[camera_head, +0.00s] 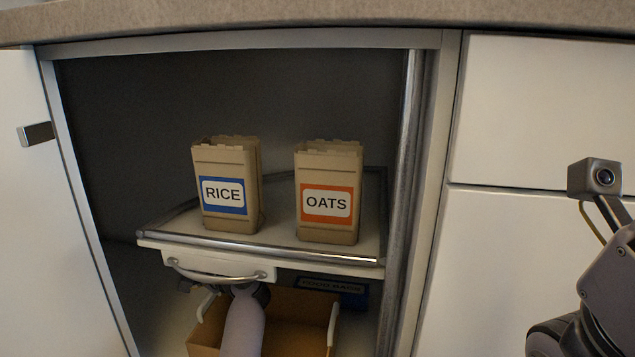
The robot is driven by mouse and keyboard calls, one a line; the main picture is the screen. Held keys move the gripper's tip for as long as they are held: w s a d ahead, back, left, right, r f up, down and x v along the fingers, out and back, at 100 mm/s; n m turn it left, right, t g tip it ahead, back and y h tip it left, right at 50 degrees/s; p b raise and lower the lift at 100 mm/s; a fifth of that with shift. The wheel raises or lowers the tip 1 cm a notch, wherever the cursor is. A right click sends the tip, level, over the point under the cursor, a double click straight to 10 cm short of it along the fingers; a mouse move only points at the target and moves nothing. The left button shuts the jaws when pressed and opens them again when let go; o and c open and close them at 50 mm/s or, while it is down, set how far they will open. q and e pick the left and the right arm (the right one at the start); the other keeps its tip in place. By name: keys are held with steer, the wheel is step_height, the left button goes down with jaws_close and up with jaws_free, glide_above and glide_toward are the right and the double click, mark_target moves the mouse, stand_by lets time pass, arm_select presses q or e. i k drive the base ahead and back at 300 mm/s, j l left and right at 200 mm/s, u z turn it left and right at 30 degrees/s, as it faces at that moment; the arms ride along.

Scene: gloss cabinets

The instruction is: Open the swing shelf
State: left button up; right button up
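The swing shelf (285,245) is a light board with a metal rail, inside the open cabinet beside an upright metal pole (401,200) at right. A curved metal handle (218,276) is on its front left. A RICE pack (226,180) and an OATS pack (327,185) stand upright on it. My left arm comes up from below, and its dark gripper (246,291) is just under the shelf front near the handle. Its fingers are mostly hidden, so I cannot tell whether it grips the handle. My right arm shows at the right edge; its gripper fingers are out of view.
Below the shelf is a brown box (300,325) with pale handles, and a dark item with blurred lettering (335,287) behind it. White fronts flank the opening, the left with a metal pull (36,133). A stone-like countertop (320,22) runs above.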

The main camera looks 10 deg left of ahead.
mark_target(181, 235)
steer(key=k+l, duration=0.7)
steer(key=k, duration=0.15)
